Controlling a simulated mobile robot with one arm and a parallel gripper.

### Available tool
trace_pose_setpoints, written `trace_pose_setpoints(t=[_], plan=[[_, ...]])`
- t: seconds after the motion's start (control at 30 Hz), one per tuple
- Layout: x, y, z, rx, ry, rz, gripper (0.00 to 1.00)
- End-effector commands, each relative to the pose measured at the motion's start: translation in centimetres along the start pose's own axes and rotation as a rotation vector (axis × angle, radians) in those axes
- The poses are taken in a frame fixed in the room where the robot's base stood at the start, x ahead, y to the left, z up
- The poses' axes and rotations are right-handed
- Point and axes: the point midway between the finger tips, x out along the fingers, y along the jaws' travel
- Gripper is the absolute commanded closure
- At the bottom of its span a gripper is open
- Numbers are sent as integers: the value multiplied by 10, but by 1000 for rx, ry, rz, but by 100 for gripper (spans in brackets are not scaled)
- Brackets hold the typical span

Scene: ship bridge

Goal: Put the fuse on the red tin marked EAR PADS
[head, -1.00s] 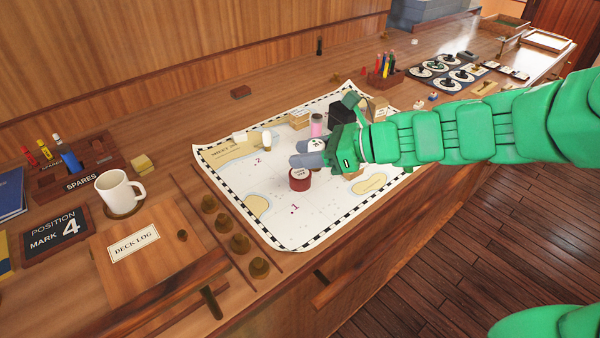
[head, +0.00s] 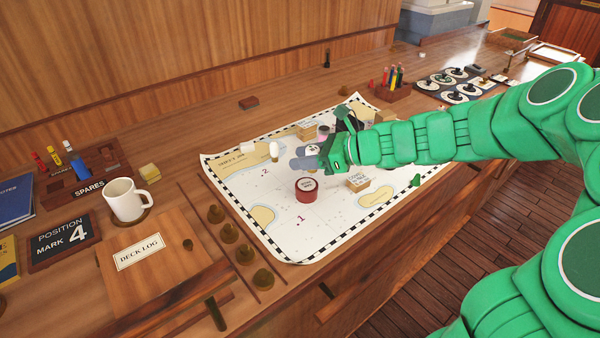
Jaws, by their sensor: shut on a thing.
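The red tin (head: 306,191) stands upright on the chart, its white lid label facing up; the print is too small to read surely. My gripper (head: 304,158) is just behind and above the tin in the picture, apart from it, its grey fingers pointing left. It is shut on a small pale thing with a dark mark (head: 313,150), which I take to be the fuse; the fingers hide most of it.
The chart (head: 330,218) also bears an upright white piece (head: 274,151), a white block (head: 247,147), and small cartons (head: 358,181) (head: 306,130). A mug (head: 126,199), the deck log box (head: 150,255) and brass knobs (head: 229,233) are left. The chart's front part is clear.

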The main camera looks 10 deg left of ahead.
Motion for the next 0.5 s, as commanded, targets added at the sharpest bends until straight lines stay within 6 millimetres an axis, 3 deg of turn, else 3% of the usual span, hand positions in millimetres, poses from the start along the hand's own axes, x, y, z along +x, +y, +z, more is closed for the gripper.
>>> trace_pose_setpoints(t=[0.5], plan=[[36,-32,-34,-1,-1,0,92]])
